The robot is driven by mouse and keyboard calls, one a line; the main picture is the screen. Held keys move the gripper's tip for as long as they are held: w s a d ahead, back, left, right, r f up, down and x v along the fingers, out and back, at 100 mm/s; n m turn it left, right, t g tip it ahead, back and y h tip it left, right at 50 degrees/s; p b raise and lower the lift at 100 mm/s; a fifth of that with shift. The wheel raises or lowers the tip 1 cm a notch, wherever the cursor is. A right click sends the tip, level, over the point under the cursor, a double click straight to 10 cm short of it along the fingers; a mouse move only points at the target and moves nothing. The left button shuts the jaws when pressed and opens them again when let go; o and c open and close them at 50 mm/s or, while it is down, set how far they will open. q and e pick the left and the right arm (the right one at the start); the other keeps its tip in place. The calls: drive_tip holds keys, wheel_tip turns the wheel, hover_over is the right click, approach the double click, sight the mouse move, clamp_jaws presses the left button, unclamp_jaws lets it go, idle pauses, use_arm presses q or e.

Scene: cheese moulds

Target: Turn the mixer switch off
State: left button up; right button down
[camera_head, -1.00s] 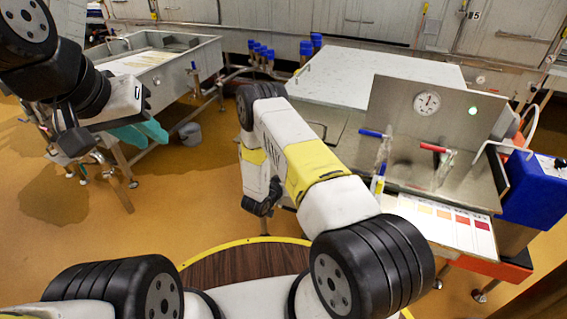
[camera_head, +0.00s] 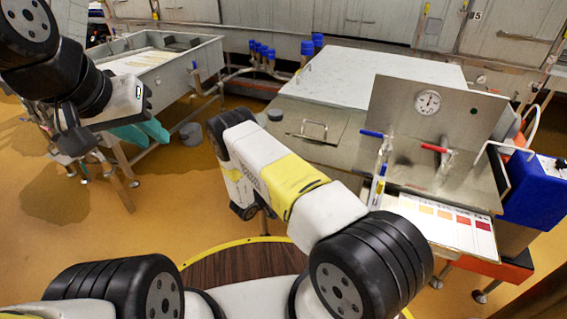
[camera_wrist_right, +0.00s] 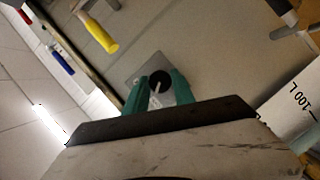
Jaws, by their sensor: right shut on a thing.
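The mixer switch (camera_wrist_right: 160,83), a round black knob with a pale lever on a square metal plate, shows in the right wrist view. The green fingers of my right gripper (camera_wrist_right: 158,90) stand on both sides of it and are shut on it. In the head view the right gripper is out of sight behind my own right arm. A steel panel with a dial gauge (camera_head: 428,103) stands at the right, with a dark green lamp (camera_head: 474,111). My left gripper (camera_head: 150,136) is beside the sink at the left, its teal fingers apart and empty.
A blue-handled valve (camera_head: 371,133) and a red-handled valve (camera_head: 433,148) stand before the panel. A colour chart (camera_head: 450,214) lies below them. A blue box (camera_head: 540,190) is at the right edge. A steel sink (camera_head: 160,68) stands at the left.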

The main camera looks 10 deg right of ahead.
idle(0.5)
drive_tip(key=c, duration=1.1)
unclamp_jaws()
drive_tip(key=v, duration=0.8)
drive_tip(key=shift+f, duration=0.1)
